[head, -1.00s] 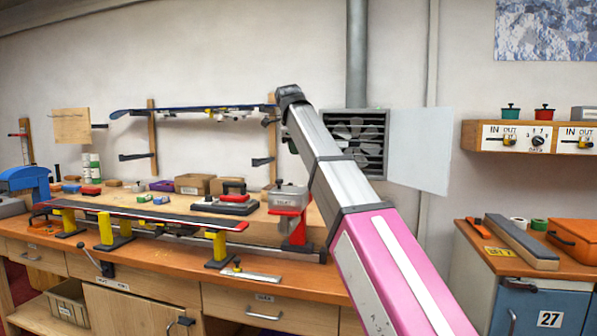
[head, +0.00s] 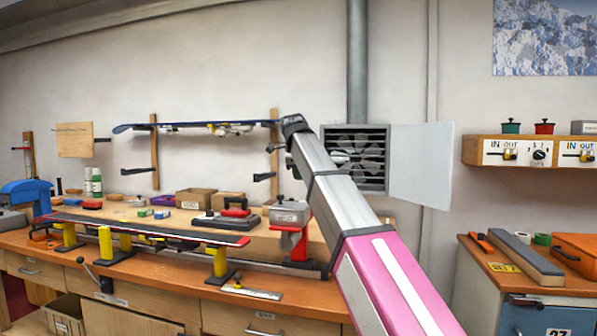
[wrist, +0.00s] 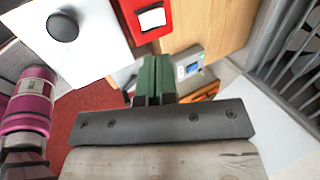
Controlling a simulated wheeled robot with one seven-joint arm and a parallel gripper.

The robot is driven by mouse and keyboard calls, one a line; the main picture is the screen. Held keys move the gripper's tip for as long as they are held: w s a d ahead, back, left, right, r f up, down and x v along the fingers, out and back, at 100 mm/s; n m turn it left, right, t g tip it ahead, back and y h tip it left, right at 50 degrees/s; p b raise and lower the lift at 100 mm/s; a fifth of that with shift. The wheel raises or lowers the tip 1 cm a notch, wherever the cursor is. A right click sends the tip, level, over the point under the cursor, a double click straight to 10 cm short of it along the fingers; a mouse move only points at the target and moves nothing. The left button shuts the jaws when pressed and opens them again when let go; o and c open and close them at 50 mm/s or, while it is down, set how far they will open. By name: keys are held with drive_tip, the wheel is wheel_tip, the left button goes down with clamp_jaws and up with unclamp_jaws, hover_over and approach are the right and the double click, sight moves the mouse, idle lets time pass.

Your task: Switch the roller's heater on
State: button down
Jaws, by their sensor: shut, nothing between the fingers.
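My gripper (wrist: 155,82) shows only in the wrist view, its green fingers shut together with nothing between them. In the head view my arm hides its own far end. I cannot tell for certain which thing is the roller. In the wrist view a white panel with a dark round knob (wrist: 62,26) is at upper left, apart from the fingers. A red block with a white square (wrist: 152,18) is just beyond the fingertips. A grey device with a small blue display (wrist: 190,68) shows beyond the fingers to the right. No heater switch can be made out.
The bench (head: 180,272) holds a ski-like board (head: 140,228) on yellow supports and a red-and-black tool (head: 232,212). A grey box on a red stand (head: 290,212) is near my arm. A wall fan (head: 360,160) has an open white door (head: 420,165). A blue cabinet (head: 510,318) stands right.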

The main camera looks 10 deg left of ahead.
drive_tip(key=x, duration=0.9)
drive_tip(key=shift+w+f, duration=0.15)
drive_tip(key=shift+f, duration=0.2)
drive_tip(key=shift+w+f, duration=0.15)
drive_tip(key=shift+f, duration=0.05)
